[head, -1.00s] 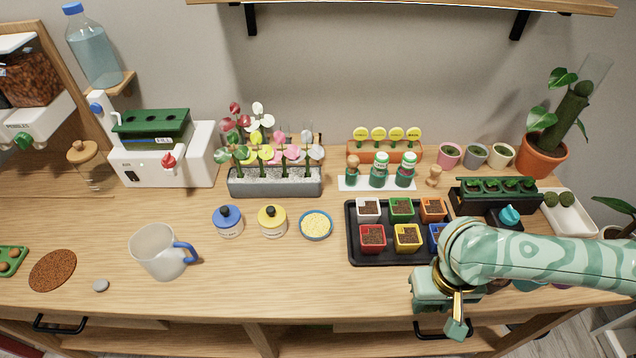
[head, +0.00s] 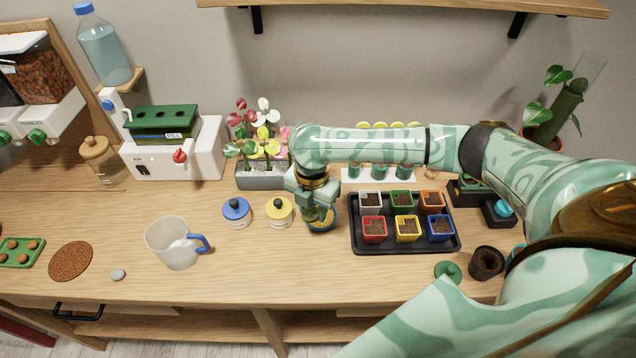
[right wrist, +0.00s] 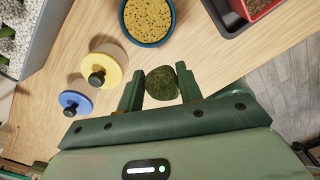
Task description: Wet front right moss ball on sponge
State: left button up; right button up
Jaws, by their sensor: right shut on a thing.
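My right gripper (head: 316,217) is shut on a dark green moss ball (right wrist: 162,84), which sits between the fingertips in the right wrist view. The yellow sponge lies in a round blue dish; in the right wrist view the sponge (right wrist: 148,17) is at the top edge, apart from the ball in the picture. In the head view the sponge (head: 329,215) is partly hidden behind the gripper, which hangs in front of and over it. The height of the ball over the sponge is hard to tell. My left gripper is not in view.
A jar with a yellow lid (head: 279,210) and one with a blue lid (head: 236,211) stand left of the sponge. A black tray (head: 357,240) with several coloured pots is to its right. The flower planter (head: 262,176) is behind. The wood in front is clear.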

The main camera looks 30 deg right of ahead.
jog(key=w+d+n+p, duration=0.2)
jog(key=w+d+n, duration=0.2)
jog(key=n, duration=1.1)
notch_tip(320, 180, down, 6)
jog(key=b, duration=0.6)
jog(key=shift+s+r+b, duration=0.1)
jog(key=shift+r+b, duration=0.1)
jog(key=shift+b, duration=0.1)
jog(key=shift+r, duration=0.1)
jog(key=shift+f, duration=0.6)
jog(key=shift+s, duration=0.1)
dwell(0.9)
notch_tip(320, 180, up, 7)
jog(key=p, duration=0.7)
